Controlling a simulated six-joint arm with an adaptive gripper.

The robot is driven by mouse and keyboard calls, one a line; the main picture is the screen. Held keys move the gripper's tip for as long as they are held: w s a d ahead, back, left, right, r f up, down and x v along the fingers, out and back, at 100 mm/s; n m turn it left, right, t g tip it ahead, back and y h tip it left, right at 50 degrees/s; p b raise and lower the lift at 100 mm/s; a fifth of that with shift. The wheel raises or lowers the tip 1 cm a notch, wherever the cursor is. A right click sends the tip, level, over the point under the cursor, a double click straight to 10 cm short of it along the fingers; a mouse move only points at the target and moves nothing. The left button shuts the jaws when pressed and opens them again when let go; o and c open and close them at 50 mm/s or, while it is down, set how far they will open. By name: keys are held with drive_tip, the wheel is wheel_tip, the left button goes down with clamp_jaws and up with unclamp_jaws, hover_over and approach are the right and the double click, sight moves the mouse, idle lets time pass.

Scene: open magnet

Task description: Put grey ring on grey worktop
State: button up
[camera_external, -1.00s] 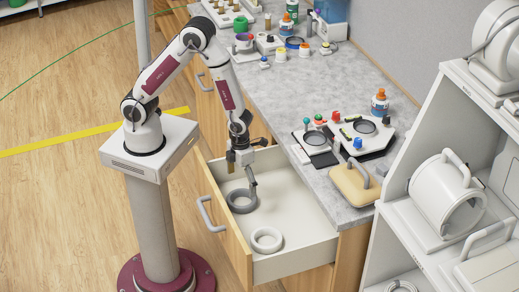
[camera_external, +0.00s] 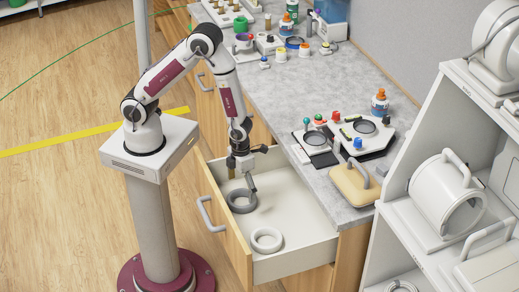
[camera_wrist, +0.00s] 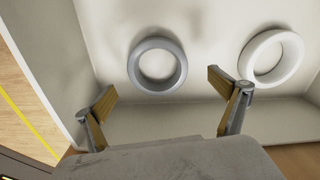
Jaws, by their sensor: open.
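The grey ring (camera_external: 241,201) lies flat on the floor of the open drawer (camera_external: 308,243). In the wrist view the grey ring (camera_wrist: 157,64) is ahead of and between my open fingers, apart from them. My gripper (camera_external: 242,184) is inside the drawer, just above the ring, and it is open and empty. In the wrist view both fingers of my gripper (camera_wrist: 165,100) are spread wide. The grey worktop (camera_external: 250,95) is the long speckled surface beside the drawer.
A white ring (camera_external: 267,240) lies in the same drawer, nearer its front corner. The drawer walls surround my gripper. A beige handled block (camera_external: 354,184) and white devices with dark discs (camera_external: 366,128) stand on the worktop. The worktop's middle stretch is bare.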

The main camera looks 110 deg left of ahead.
sight(243, 203)
drive_tip(key=shift+f, duration=0.15)
drive_tip(key=shift+s+a+f, duration=0.1)
drive_tip(key=shift+f, duration=0.65)
drive_tip(key=shift+s+a+f, duration=0.1)
drive_tip(key=shift+f, duration=1.65)
drive_tip(key=c, duration=1.5)
drive_tip(key=shift+w+r, duration=0.1)
wheel_tip(243, 203, up, 10)
